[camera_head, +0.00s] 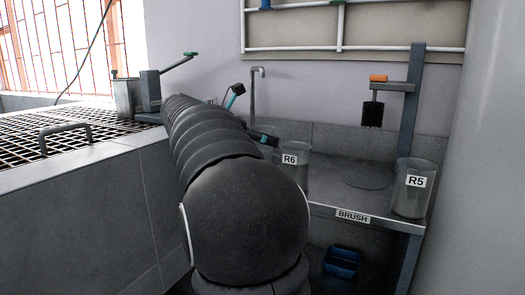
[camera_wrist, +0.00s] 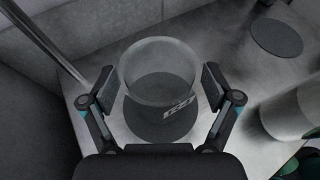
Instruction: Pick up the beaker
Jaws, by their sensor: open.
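The clear beaker labelled R6 (camera_head: 293,172) stands upright on the grey bench, partly hidden behind my arm in the head view. In the wrist view, a clear beaker (camera_wrist: 160,68) stands between the two fingers of my gripper (camera_wrist: 158,80), one on each side of it. The fingers are open, and I cannot tell whether either pad touches the glass. A second clear beaker, labelled R5 (camera_head: 413,190), stands at the right front edge of the bench.
A brush (camera_head: 372,112) hangs from a post (camera_head: 412,100) above a dark round pad (camera_head: 368,177). A tap (camera_head: 254,90) rises behind R6. A blue bin (camera_head: 342,262) is below the bench. A cylindrical object (camera_wrist: 308,105) is cut off at the wrist view's right edge.

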